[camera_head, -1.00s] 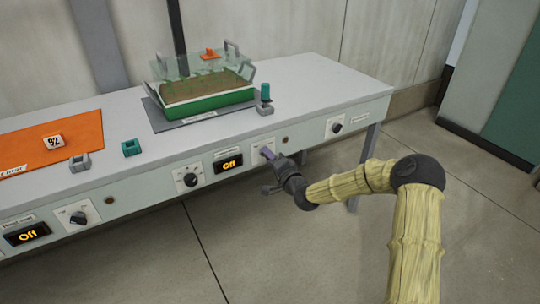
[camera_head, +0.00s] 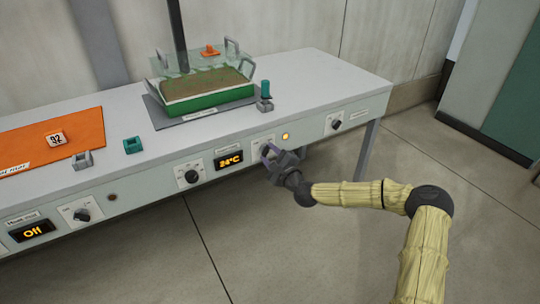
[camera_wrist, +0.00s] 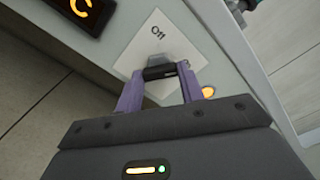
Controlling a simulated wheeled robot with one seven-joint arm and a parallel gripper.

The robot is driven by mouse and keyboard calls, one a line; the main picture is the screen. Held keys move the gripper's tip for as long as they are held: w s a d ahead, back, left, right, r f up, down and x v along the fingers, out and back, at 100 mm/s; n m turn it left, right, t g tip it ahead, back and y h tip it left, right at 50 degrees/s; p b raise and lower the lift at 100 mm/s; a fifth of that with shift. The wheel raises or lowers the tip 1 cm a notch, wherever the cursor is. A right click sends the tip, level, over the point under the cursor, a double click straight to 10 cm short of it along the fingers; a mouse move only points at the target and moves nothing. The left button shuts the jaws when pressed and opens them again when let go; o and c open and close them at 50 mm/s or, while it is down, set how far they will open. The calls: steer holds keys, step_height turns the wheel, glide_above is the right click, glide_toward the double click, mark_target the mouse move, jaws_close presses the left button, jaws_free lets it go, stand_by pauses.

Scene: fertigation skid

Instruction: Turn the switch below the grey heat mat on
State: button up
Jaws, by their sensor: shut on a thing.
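The grey heat mat (camera_head: 157,119) lies on the bench under a green tray of soil (camera_head: 208,100) with a clear cover. Below it on the front panel, my gripper (camera_head: 268,152) is at the switch. In the wrist view, its purple fingers (camera_wrist: 160,80) are shut on the dark switch lever (camera_wrist: 160,72), in front of a white plate (camera_wrist: 158,38). The lever's exact position is partly hidden by the fingers. The lamp (camera_head: 285,136) right of the switch glows amber, also in the wrist view (camera_wrist: 208,92). The display (camera_head: 229,160) left of it reads 24°C.
A dial (camera_head: 191,176) sits left of the display. Farther left, another display (camera_head: 31,232) reads Off, near a dial (camera_head: 81,214) and an unlit lamp (camera_head: 112,197). An orange mat (camera_head: 50,130) is on the bench. The floor in front is clear.

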steer(key=shift+f+m, duration=0.15)
steer(key=shift+m, duration=0.85)
steer(key=o, duration=1)
steer(key=shift+s+d, duration=0.1)
steer(key=p+v, duration=0.2)
steer(key=v, duration=1.5)
steer(key=shift+d, duration=0.1)
